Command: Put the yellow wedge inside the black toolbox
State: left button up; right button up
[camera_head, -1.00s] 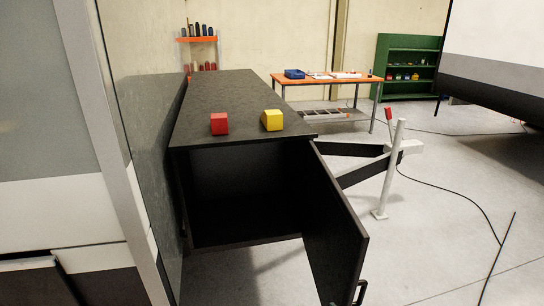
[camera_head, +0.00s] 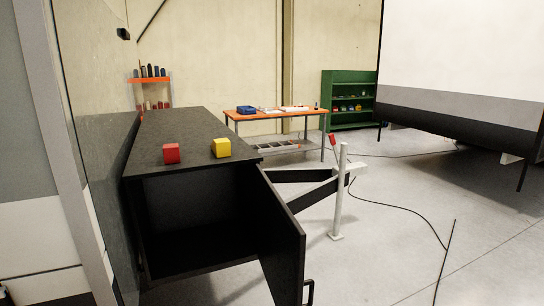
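The yellow wedge (camera_head: 221,148) sits on the top of the black toolbox (camera_head: 185,130), near its front right edge. It looks like a small block from here. The toolbox front is open and its dark inside looks empty. The toolbox door (camera_head: 282,245) hangs open towards me on the right side. Neither of my grippers is in the head view.
A red block (camera_head: 171,153) sits left of the wedge on the toolbox top. A light wall panel (camera_head: 30,180) stands close on the left. A grey post (camera_head: 340,190) and dark beams stand right of the door. The floor at right is mostly clear, with a cable.

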aim_at(197, 247)
jog(key=z, duration=1.45)
jog(key=i, duration=2.2)
jog(key=u, duration=1.55)
jog(key=i, duration=0.6)
jog(key=u, duration=0.7)
